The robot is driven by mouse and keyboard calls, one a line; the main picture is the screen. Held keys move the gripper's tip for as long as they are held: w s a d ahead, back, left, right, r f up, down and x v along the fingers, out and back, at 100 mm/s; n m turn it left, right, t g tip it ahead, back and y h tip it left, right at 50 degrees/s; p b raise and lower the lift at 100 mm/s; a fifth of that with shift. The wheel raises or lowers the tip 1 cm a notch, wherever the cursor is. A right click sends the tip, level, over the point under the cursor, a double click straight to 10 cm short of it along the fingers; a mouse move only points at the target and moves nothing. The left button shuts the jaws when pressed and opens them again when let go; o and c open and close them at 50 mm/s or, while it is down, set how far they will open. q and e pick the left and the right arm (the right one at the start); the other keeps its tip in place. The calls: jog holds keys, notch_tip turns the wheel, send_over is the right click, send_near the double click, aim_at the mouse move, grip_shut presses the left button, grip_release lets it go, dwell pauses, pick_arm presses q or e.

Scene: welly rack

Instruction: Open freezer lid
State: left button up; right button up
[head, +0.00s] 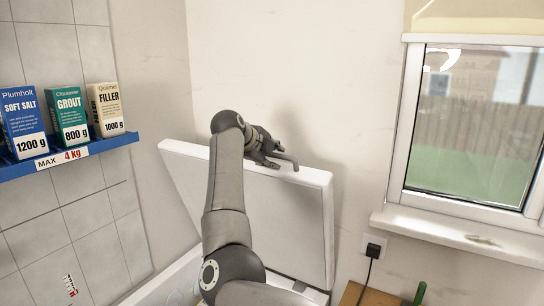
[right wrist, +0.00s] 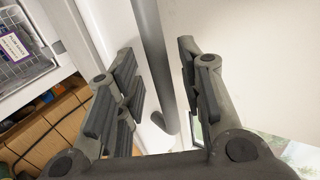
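The white freezer lid (head: 295,215) stands raised and steeply tilted in front of the back wall in the head view. Its grey bar handle (right wrist: 152,50) runs between the fingers of my right gripper (right wrist: 163,80) in the right wrist view. The fingers are apart, with a gap visible on each side of the bar. In the head view my right gripper (head: 268,150) is at the lid's upper edge, partly hidden by my arm. The white freezer body (head: 165,283) shows at the bottom, mostly hidden by my arm. My left gripper is not in view.
A blue shelf (head: 75,155) with several boxes is on the left wall. A window (head: 475,125) with a white sill is at right. A socket (head: 373,246) with a black plug is below it. A wire basket (right wrist: 25,60) shows in the right wrist view.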

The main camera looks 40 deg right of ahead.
jog(key=v, duration=1.1)
jog(key=shift+a+r, duration=0.15)
jog(key=shift+a, duration=0.05)
